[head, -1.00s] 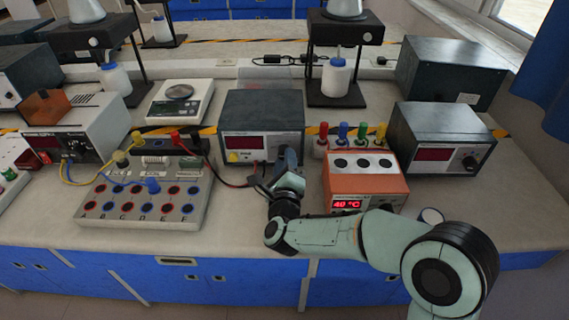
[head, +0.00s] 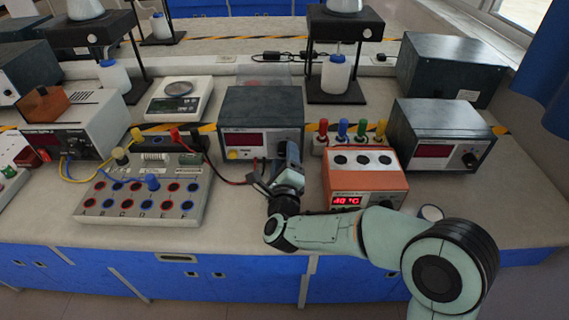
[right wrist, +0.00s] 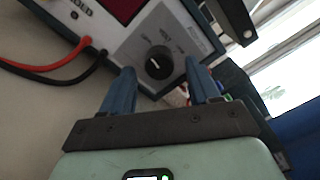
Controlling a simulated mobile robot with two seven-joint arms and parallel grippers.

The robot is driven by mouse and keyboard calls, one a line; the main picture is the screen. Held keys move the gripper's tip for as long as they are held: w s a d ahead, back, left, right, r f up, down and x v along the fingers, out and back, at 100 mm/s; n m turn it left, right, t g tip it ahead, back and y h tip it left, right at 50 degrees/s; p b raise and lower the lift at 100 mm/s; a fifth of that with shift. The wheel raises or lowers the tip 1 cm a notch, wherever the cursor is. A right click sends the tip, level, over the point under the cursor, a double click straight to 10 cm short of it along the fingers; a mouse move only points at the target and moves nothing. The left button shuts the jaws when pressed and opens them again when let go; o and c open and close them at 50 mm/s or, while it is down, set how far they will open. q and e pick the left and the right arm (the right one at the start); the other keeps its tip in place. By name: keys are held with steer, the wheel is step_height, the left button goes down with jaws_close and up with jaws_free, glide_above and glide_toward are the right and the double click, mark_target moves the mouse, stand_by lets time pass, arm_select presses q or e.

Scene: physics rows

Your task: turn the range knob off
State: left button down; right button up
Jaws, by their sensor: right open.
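The range knob (right wrist: 158,62) is a round black dial with a white pointer mark, on a grey panel of the meter's front face. The meter (head: 262,108) is a dark box with a white front and a red display, near the middle of the bench. My right gripper (right wrist: 159,68) is open, with one blue fingertip on each side of the knob in the wrist view. I cannot tell whether the fingers touch it. In the head view my right gripper (head: 284,158) is in front of the meter's right side and hides the knob. My left gripper is not in view.
An orange heater box (head: 364,178) stands close to the right of my right gripper. A circuit board (head: 147,212) with coloured sockets lies to the left. Red and black leads (right wrist: 50,70) run from the meter. A second meter (head: 440,133) is farther right.

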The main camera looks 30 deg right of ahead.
steer(key=v, duration=1.3)
steer(key=shift+s+a+p, duration=0.1)
steer(key=shift+a+p, duration=0.05)
steer(key=shift+p, duration=0.2)
